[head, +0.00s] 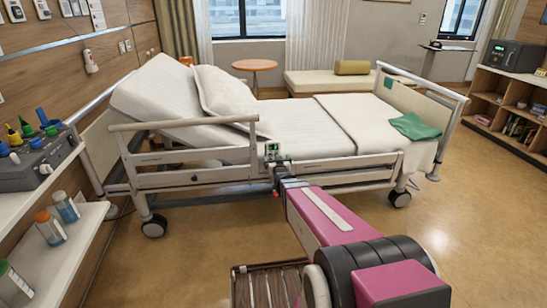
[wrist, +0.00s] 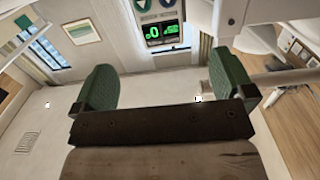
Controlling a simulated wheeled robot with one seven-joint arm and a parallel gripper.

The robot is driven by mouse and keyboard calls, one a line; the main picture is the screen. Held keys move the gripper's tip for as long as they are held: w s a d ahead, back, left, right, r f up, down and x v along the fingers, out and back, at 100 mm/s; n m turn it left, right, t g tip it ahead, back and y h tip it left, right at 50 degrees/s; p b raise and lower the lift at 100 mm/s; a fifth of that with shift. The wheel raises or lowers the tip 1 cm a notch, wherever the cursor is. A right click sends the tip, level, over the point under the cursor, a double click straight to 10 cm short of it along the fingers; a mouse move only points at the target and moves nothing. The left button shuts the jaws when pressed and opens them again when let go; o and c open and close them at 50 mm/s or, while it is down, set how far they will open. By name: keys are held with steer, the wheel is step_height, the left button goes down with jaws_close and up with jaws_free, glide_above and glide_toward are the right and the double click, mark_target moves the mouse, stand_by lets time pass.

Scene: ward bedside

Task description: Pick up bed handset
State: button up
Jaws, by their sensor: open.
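The bed handset (head: 272,150) is a small light-cased unit with a green lit display, at the bed's near side rail in the head view. In the wrist view the handset (wrist: 165,30) shows at the top centre, with green digits and round buttons; its upper part is cut off by the frame edge. My gripper (wrist: 165,80) is open, its two green-padded fingers wide apart with nothing between them. The handset appears beyond the fingers, between their directions. In the head view my gripper (head: 278,171) is just below the handset; whether they touch is unclear.
The bed's side rail (head: 190,126) runs beside the handset, and a pale bar (wrist: 228,20) stands right of it in the wrist view. A shelf (head: 75,238) with bottles is at the left. A bookcase (head: 490,95) is at the right. The floor (head: 455,205) right of my arm is clear.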

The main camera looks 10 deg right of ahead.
mark_target(273, 148)
steer(key=w, duration=1.1)
steer(key=shift+r, duration=0.2)
steer(key=c, duration=1.3)
steer(key=shift+c, duration=0.3)
steer(key=shift+r, duration=0.15)
